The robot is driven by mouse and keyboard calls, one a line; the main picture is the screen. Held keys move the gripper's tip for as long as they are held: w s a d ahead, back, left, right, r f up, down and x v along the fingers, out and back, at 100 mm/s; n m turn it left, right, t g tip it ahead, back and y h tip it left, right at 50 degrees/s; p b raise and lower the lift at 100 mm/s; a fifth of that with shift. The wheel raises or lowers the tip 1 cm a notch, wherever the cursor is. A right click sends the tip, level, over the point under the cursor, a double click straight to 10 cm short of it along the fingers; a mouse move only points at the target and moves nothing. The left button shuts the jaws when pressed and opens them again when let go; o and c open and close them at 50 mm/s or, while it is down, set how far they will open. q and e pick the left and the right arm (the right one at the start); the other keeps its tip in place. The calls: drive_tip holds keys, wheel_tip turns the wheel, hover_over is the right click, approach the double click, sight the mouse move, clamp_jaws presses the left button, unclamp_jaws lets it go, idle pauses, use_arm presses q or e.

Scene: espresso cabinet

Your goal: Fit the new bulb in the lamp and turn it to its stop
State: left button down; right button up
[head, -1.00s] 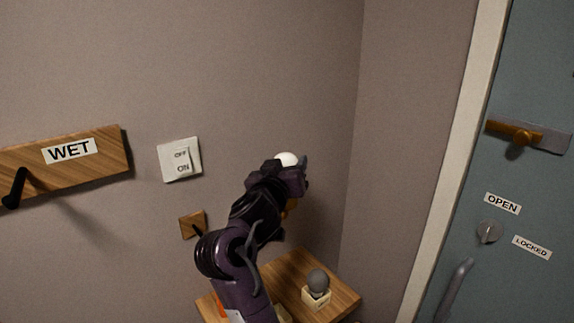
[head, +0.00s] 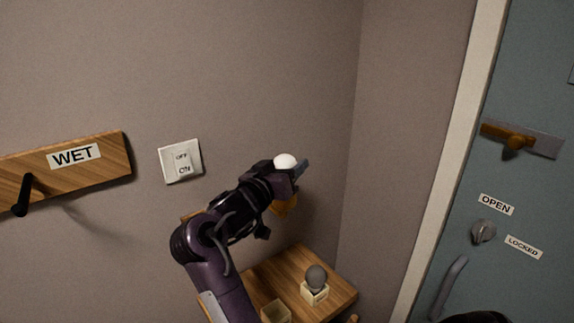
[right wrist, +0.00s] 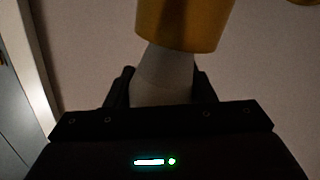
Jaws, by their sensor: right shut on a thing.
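My right gripper (head: 291,174) is in front of the wall corner, shut on the white bulb (head: 285,161), whose round top shows above the fingers. In the right wrist view the pale, tapering bulb (right wrist: 165,75) stands between the two dark fingers, its narrow end up against the yellow cylinder of the lamp (right wrist: 185,22). A yellow part of the lamp (head: 286,205) shows beside and below the gripper in the head view. Whether the bulb sits inside the lamp or only overlaps it in view, I cannot tell. My left gripper is not in view.
A wooden shelf (head: 270,273) below carries a grey bulb (head: 317,275) in a cream holder and another cream holder (head: 275,312). An OFF/ON switch (head: 180,161) and a WET board (head: 110,159) are on the wall. A blue door (head: 535,190) stands at right.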

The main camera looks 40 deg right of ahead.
drive_tip(key=shift+f+m+g, duration=0.1)
drive_tip(key=shift+m+g, duration=0.6)
drive_tip(key=shift+g, duration=0.5)
drive_tip(key=o, duration=1.1)
drive_tip(key=shift+c, duration=0.2)
wheel_tip(320, 180, up, 20)
drive_tip(key=b, duration=0.3)
drive_tip(key=shift+b, duration=0.3)
